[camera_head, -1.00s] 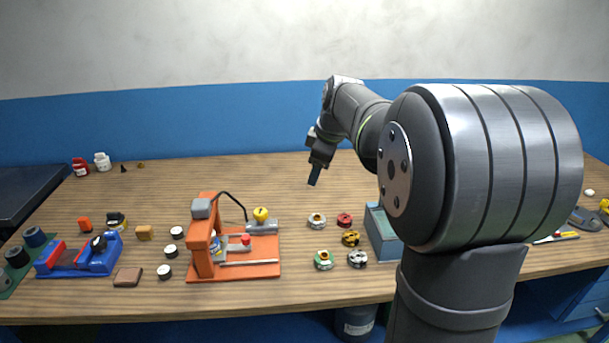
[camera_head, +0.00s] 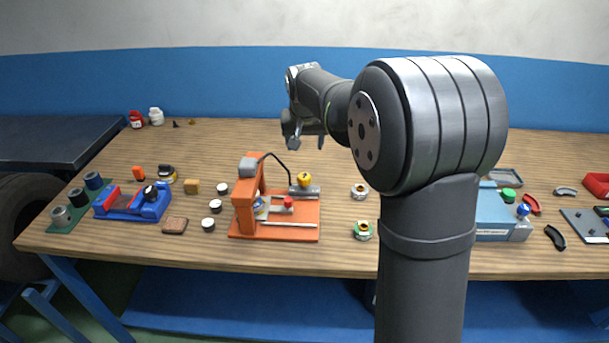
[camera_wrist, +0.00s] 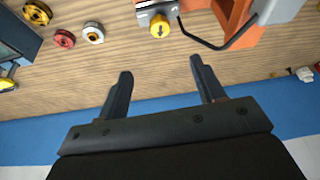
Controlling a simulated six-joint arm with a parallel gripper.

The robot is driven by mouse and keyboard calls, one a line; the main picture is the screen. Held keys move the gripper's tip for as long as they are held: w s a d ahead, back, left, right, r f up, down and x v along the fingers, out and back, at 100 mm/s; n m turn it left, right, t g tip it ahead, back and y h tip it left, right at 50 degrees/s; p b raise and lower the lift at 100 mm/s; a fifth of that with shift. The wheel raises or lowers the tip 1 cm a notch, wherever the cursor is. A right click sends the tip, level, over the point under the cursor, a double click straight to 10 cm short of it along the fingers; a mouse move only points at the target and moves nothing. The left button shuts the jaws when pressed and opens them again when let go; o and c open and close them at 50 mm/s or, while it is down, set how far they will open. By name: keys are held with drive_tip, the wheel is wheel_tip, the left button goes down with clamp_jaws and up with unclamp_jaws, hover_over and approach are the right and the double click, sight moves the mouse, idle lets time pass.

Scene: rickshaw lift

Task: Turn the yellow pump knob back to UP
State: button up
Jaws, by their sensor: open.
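The yellow pump knob (camera_head: 304,180) sits on the metal block at the back right of the orange press (camera_head: 245,205). In the wrist view the knob (camera_wrist: 159,26) shows a dark arrow on its face, pointing down the picture, toward the blue wall. Any UP lettering is too small to read. My gripper (camera_head: 307,143) is open and empty, above the table behind the knob. In the wrist view its two spread fingers (camera_wrist: 161,67) point toward the knob, apart from it.
A black hose (camera_wrist: 215,45) curves from the press beside the knob. A red knob (camera_head: 288,202) stands in front of it. Round fittings (camera_head: 360,191) lie to the right. White-topped jars (camera_head: 215,206) and a blue vise (camera_head: 130,203) stand left. The table behind the press is clear.

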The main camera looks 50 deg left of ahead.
sight(304, 176)
drive_tip(key=x, duration=1.7)
drive_tip(key=shift+f, duration=0.25)
drive_tip(key=shift+c, duration=0.2)
drive_tip(key=c, duration=0.9)
